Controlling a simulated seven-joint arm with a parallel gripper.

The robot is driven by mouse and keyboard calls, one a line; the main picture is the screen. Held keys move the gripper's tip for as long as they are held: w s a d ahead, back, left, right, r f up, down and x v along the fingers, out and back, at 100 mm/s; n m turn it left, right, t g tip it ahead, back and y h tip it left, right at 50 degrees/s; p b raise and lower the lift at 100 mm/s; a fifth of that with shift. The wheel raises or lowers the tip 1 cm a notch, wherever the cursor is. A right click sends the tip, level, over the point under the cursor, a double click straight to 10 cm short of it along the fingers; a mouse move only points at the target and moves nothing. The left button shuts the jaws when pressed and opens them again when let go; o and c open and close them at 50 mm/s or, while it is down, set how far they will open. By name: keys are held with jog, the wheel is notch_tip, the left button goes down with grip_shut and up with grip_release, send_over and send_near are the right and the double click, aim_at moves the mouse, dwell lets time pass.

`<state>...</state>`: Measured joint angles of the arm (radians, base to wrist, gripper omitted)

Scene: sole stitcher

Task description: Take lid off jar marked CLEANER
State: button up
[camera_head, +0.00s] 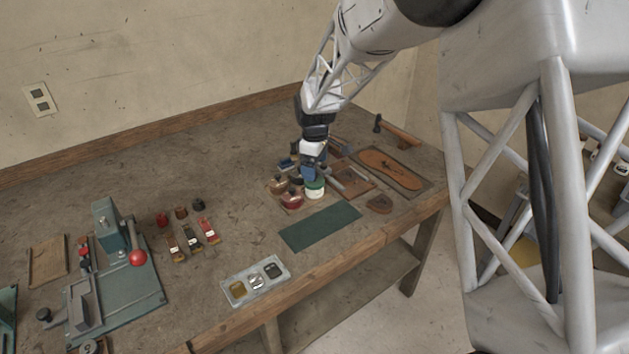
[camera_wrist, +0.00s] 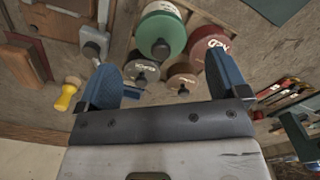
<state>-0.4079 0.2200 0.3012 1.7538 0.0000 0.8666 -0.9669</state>
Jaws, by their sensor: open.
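Several lidded jars stand close together below my gripper. One has a green lid (camera_wrist: 160,30) and shows as a white jar with a green top (camera_head: 315,188) in the head view. A red-lidded jar (camera_wrist: 208,44) stands beside it, also seen in the head view (camera_head: 292,199). A dark-lidded jar (camera_wrist: 142,72) and a brown-lidded jar (camera_wrist: 182,78) sit nearer the wrist. The lids have dark knobs. I cannot read which jar is marked CLEANER. My gripper (camera_wrist: 163,68) is open and empty, its blue fingers spread to either side of the jars; in the head view it (camera_head: 312,168) hangs just above them.
A green mat (camera_head: 320,228) lies in front of the jars. A tray with a sole-shaped piece (camera_head: 391,168) and tools lie to the right. A compartment tray (camera_head: 255,281), small brushes (camera_head: 190,238) and a green press (camera_head: 115,270) stand left. A yellow-handled tool (camera_wrist: 66,96) lies near the gripper.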

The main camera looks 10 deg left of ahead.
jog(key=shift+f, duration=2.05)
jog(key=shift+c, duration=0.2)
jog(key=c, duration=0.9)
